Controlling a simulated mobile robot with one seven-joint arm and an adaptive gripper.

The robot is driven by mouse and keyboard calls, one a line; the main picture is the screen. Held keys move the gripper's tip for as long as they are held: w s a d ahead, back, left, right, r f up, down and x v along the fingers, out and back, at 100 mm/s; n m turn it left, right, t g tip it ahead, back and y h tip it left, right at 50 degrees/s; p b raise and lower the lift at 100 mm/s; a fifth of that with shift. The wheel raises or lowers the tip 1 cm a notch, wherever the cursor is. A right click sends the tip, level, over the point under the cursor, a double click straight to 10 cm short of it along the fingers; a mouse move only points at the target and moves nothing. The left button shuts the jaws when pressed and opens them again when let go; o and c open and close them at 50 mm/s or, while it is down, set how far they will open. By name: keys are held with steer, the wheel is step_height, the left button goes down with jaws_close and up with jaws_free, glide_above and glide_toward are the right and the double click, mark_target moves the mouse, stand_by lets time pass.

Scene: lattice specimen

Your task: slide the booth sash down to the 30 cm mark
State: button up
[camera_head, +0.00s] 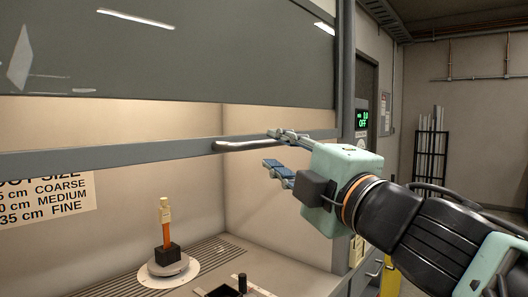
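The booth sash shows as a grey horizontal rail (120,157) across the booth front, with a pale bar handle (243,144) on it. A dark glossy panel (200,52) lies above; I cannot tell whether it belongs to the sash. My gripper (280,153) is at the right end of the handle. Its fingers are spread, one up at the handle and one with blue pads below it. I cannot tell whether the upper finger touches the handle. No 30 cm mark can be made out.
A partly cut-off sign (45,198) lists sizes in cm. Inside the booth, an orange and tan piece in a black block stands on a round base (168,268). A dark open box (228,292) is in front.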

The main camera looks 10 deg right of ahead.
mark_target(266, 145)
steer(key=shift+b+x, duration=0.55)
steer(key=shift+x, duration=2.3)
steer(key=shift+r, duration=0.1)
steer(key=shift+c, duration=0.6)
jaws_close()
